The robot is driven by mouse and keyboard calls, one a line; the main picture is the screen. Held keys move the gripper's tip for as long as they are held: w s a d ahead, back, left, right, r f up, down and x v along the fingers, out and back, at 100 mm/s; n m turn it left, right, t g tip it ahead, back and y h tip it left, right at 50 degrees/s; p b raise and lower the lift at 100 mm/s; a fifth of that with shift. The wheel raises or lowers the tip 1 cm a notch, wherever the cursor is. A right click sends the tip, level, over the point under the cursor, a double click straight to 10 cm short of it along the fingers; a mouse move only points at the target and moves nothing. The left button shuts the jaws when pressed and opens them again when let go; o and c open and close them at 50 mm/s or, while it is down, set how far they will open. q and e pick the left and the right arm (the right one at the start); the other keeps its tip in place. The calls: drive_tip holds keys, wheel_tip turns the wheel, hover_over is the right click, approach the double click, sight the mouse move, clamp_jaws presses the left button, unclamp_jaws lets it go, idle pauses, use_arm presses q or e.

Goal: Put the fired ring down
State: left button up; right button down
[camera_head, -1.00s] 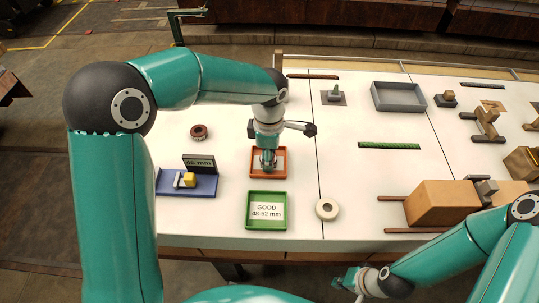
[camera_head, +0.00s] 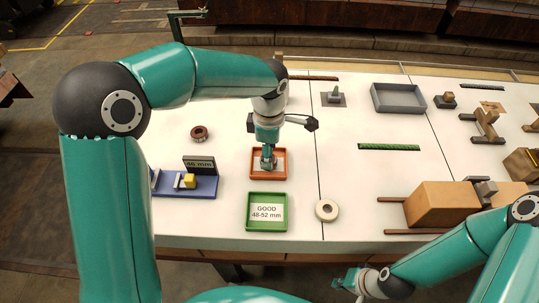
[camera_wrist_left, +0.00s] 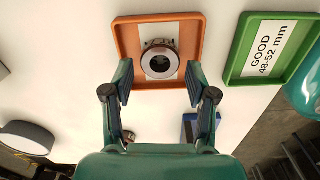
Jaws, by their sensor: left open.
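A ring (camera_wrist_left: 160,62) with a dark side and a pale top lies flat inside the orange tray (camera_wrist_left: 127,42), on its white centre. My left gripper (camera_wrist_left: 160,88) is open, with its fingers apart on either side of the view and the ring seen between and beyond them. In the head view my left gripper (camera_head: 268,163) points down over the orange tray (camera_head: 254,165) and mostly hides the ring. My right gripper (camera_head: 347,280) is low in front of the table; its finger opening is unclear.
A green tray (camera_head: 250,223) marked GOOD 48-52 mm stands nearer. A cream ring (camera_head: 327,210) lies to its right. A blue gauge fixture (camera_head: 206,190) with a 46 mm display (camera_head: 200,164) and a brown ring (camera_head: 199,133) are left. A grey bin (camera_head: 398,98) stands farther back.

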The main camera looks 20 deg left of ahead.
use_arm(q)
wheel_tip(320, 180, up, 10)
drive_tip(key=shift+f+p, duration=0.15)
drive_tip(key=shift+p, duration=0.3)
